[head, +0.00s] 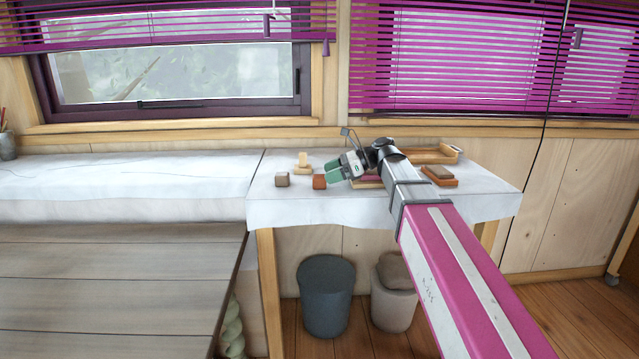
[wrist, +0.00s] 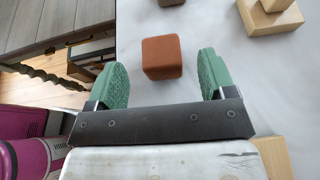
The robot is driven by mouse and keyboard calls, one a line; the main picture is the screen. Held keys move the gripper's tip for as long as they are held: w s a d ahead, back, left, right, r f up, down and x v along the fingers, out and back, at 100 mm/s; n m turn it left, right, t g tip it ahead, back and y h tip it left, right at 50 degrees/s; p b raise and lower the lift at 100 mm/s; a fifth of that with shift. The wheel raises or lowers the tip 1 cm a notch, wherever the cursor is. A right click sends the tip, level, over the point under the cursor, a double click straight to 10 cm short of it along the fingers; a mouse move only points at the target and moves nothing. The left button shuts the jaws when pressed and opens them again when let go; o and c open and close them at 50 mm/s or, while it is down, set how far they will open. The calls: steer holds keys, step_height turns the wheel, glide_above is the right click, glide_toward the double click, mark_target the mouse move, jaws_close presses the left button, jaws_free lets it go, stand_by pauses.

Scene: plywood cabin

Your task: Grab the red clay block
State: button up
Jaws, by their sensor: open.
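The red clay block (head: 319,182) is a small reddish-brown cube on the white-covered table (head: 270,209). In the wrist view the block (wrist: 161,57) sits between and slightly ahead of the two green finger pads, nearer the left one, with a gap on both sides. My gripper (wrist: 164,80) is open and empty. In the head view my gripper (head: 332,174) reaches in from the right, its green fingertips close beside the block. Whether the fingers are at the block's height is hard to tell.
A grey-brown cube (head: 282,180) stands left of the red block. Pale wooden blocks (head: 303,164) lie behind it. A wooden tray (head: 432,155) and a brown block on an orange-brown base (head: 440,178) are to the right. Two bins (head: 326,296) stand below the table.

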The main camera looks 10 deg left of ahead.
mark_target(320, 182)
steer(key=x, duration=0.4)
steer(key=shift+a+f, duration=0.1)
steer(key=shift+f, duration=0.3)
steer(key=c, duration=1.1)
steer(key=shift+o, duration=0.2)
steer(key=shift+r, duration=0.2)
